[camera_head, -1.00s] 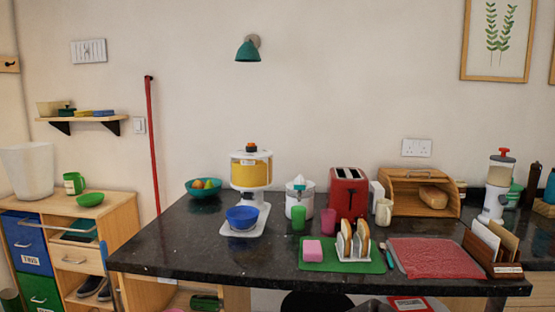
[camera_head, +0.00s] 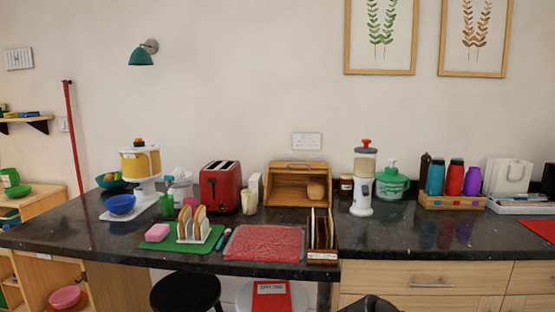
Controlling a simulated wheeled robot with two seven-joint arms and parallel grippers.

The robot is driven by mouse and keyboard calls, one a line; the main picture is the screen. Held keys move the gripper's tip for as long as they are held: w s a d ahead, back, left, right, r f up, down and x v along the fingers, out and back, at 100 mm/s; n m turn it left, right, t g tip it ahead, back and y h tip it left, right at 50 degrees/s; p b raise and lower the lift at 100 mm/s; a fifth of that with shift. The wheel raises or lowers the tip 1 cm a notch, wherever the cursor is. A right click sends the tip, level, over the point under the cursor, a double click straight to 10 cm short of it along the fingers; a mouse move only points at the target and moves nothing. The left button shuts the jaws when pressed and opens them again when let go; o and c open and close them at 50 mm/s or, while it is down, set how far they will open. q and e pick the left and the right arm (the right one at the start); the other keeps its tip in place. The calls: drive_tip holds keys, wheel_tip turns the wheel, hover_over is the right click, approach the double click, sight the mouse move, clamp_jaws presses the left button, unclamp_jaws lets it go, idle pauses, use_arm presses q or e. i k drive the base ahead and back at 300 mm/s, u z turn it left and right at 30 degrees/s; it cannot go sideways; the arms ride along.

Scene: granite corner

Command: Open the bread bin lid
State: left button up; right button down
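The wooden bread bin (camera_head: 275,192) stands at the back of the dark counter, against the wall and right of the red toaster. Its handle bar (camera_head: 300,165) sits high, near the top edge. The front looks open below it, and a brown loaf (camera_head: 316,188) shows inside at the right. How far the lid is rolled up is hard to tell at this size. Neither of my grippers can be made out. A dark shape at the bottom edge is cut off and unclear.
The red toaster (camera_head: 220,187), a cream mug (camera_head: 249,202) and a dark jar (camera_head: 346,186) flank the bin. A red mat (camera_head: 264,243), a toast rack (camera_head: 193,227) and a wooden letter holder (camera_head: 322,236) lie in front. A black stool (camera_head: 186,292) stands before the counter.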

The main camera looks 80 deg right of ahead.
sight(299, 175)
drive_tip(key=z, duration=1.5)
